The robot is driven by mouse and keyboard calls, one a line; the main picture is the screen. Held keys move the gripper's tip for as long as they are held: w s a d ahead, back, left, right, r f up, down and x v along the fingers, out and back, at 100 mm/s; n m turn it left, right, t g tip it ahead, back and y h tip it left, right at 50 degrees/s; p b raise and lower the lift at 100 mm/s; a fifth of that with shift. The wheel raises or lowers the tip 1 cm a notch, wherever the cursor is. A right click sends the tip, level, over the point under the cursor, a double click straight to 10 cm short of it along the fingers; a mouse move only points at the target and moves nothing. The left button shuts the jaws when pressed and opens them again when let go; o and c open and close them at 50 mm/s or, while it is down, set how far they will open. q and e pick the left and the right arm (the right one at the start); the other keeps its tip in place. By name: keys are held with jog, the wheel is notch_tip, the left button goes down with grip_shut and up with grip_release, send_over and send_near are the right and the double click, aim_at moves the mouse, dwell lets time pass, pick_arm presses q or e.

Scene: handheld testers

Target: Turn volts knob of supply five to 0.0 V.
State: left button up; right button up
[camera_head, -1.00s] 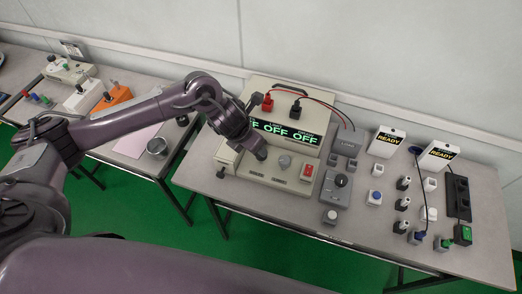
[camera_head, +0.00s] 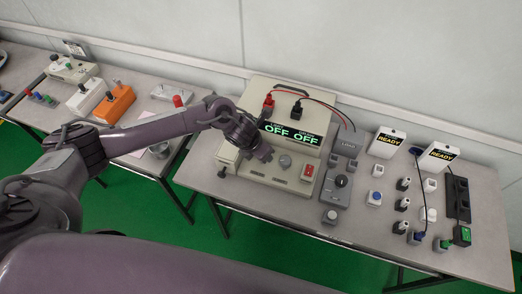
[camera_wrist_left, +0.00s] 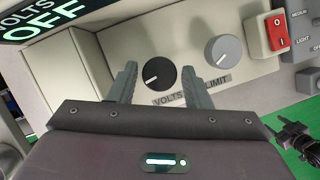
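The volts knob (camera_wrist_left: 160,73) of a beige supply (camera_wrist_left: 130,42) is black and round, with a pale pointer line toward the lower left in the left wrist view. My left gripper (camera_wrist_left: 155,85) is open, with one finger on each side of the knob and visible space beside it. I cannot tell whether the fingertips touch the panel. In the head view my left gripper (camera_head: 264,153) hides the knob. The supply's display (camera_head: 292,133) reads OFF in two fields. I cannot make out a supply number. My right gripper is not identifiable.
A grey limit knob (camera_wrist_left: 225,50) and a red switch (camera_wrist_left: 277,30) sit right of the volts knob. Red (camera_head: 268,101) and black plugs stand behind the display. A grey load box (camera_head: 338,190) stands right of the supply. A dark jointed piece (camera_wrist_left: 297,140) is unclear.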

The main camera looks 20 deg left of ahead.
pick_arm(q)
jog(key=c, duration=0.7)
jog(key=shift+o, duration=0.2)
jog(key=shift+n, duration=0.3)
jog(key=shift+d+n+y+p, duration=0.1)
jog(key=shift+n+y+p, duration=0.3)
jog(key=shift+n, duration=0.6)
jog(key=n+y+p, duration=0.1)
jog(key=n, duration=0.1)
jog(key=shift+d+r+n, duration=0.1)
jog(key=shift+r+n, duration=0.05)
jog(key=shift+n, duration=0.15)
jog(key=n+y+p, duration=0.1)
jog(key=n+p, duration=0.1)
jog(key=n, duration=0.1)
jog(key=n+y+p, duration=0.1)
jog(key=n+p, duration=0.1)
jog(key=n, duration=0.1)
jog(key=shift+d+y, duration=0.15)
jog(key=shift+y, duration=0.15)
jog(key=n+p, duration=0.1)
jog(key=n, duration=0.1)
jog(key=n+g+y+p, duration=0.1)
jog(key=n, duration=0.1)
jog(key=shift+w+n, duration=0.2)
jog(key=shift+n, duration=0.4)
